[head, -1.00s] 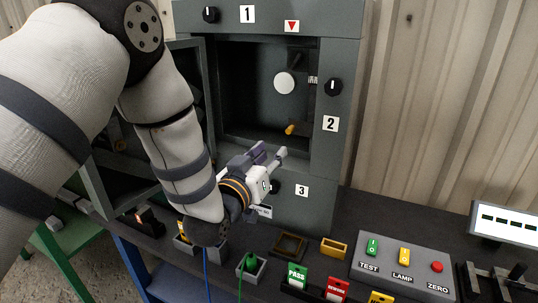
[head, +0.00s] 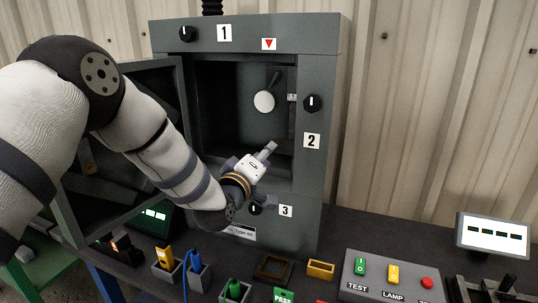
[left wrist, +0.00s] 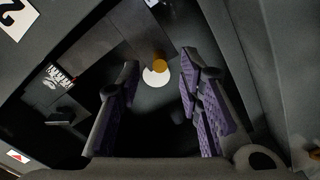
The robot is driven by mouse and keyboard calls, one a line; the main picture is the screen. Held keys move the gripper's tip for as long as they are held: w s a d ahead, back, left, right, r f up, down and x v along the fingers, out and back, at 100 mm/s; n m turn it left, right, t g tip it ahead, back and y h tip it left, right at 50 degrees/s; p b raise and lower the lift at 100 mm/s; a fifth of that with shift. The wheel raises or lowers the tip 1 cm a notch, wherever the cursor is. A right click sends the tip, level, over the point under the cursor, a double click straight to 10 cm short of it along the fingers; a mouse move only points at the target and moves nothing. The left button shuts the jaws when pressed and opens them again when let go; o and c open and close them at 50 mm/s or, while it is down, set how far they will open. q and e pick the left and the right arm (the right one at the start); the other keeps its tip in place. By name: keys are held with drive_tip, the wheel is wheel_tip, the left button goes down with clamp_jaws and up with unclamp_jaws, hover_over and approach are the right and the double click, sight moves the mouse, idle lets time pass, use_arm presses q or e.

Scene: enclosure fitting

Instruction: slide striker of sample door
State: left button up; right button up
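The grey enclosure (head: 326,190) stands on the bench with its sample door (head: 70,195) swung open to the left. On the inner right side is a small marked scale (head: 291,97); it also shows in the left wrist view (left wrist: 58,76), with a small dark block (left wrist: 66,116) beside it. I cannot tell for certain whether this block is the striker. My left gripper (head: 269,148) is at the enclosure's opening, low and right of centre. In the left wrist view its fingers (left wrist: 159,64) are apart with nothing between them. My right gripper is not in view.
Dial knobs (head: 311,103) sit on the front frame. The bench holds a yellow tray (head: 320,270), a button box (head: 390,278) and a display (head: 493,235).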

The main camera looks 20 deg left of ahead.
use_arm(q)
drive_tip(key=shift+w, duration=1.5)
clamp_jaws()
drive_tip(key=shift+s+d+r, duration=0.1)
drive_tip(key=shift+d+r, duration=0.05)
drive_tip(key=shift+d, duration=0.05)
drive_tip(key=shift+d+f, duration=0.1)
drive_tip(key=shift+f, duration=0.1)
unclamp_jaws()
